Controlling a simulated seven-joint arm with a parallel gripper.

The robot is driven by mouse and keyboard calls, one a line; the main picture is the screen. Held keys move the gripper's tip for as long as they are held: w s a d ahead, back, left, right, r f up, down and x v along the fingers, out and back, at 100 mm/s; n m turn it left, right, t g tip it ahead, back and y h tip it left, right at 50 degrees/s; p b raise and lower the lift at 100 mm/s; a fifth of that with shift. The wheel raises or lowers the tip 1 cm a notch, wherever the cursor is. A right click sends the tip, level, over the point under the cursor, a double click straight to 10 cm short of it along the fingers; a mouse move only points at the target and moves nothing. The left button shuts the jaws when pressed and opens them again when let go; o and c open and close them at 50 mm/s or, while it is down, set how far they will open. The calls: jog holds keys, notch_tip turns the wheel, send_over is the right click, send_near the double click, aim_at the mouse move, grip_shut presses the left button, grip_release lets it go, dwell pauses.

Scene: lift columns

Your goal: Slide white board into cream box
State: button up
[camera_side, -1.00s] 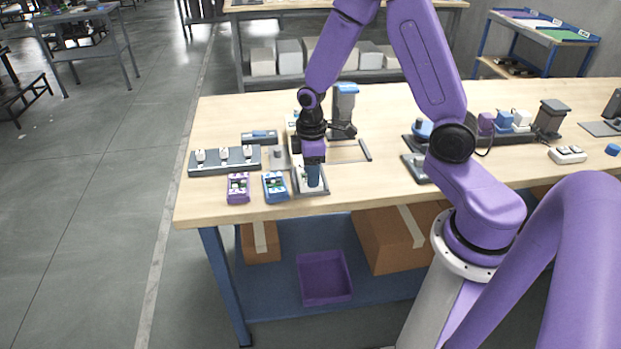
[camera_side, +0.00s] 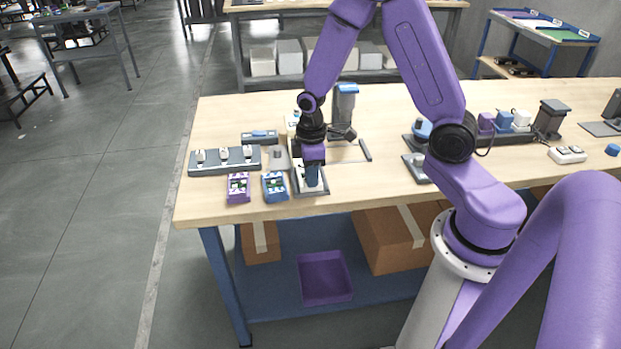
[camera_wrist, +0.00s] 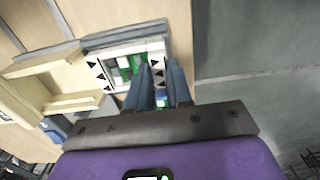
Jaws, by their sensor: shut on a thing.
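The white board (camera_wrist: 128,66), with green parts and black triangle marks, lies in or just over a grey tray (camera_wrist: 122,38) in the wrist view. In the side view, the tray (camera_side: 326,192) is at the table's front edge and the white board (camera_side: 300,181) is mostly hidden by my fingers. My gripper (camera_side: 312,184) points down there. Its two blue-grey fingers (camera_wrist: 160,98) are shut on the white board near its edge. The cream box (camera_wrist: 48,80) is beside the tray at left in the wrist view; in the side view it is mostly behind my arm.
A purple board (camera_side: 237,188) and a blue board (camera_side: 275,187) lie left of the tray. A grey rack (camera_side: 225,161) with white pieces is behind them. A grey post with a blue top (camera_side: 346,100) stands behind my gripper. The table between is partly clear.

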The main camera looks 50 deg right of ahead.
jog(key=shift+w+d, duration=3.6)
jog(key=shift+w, duration=0.05)
jog(key=o, duration=0.7)
jog(key=shift+o, duration=0.2)
jog(key=shift+r, duration=0.1)
notch_tip(320, 180, up, 6)
jog(key=shift+f, duration=0.1)
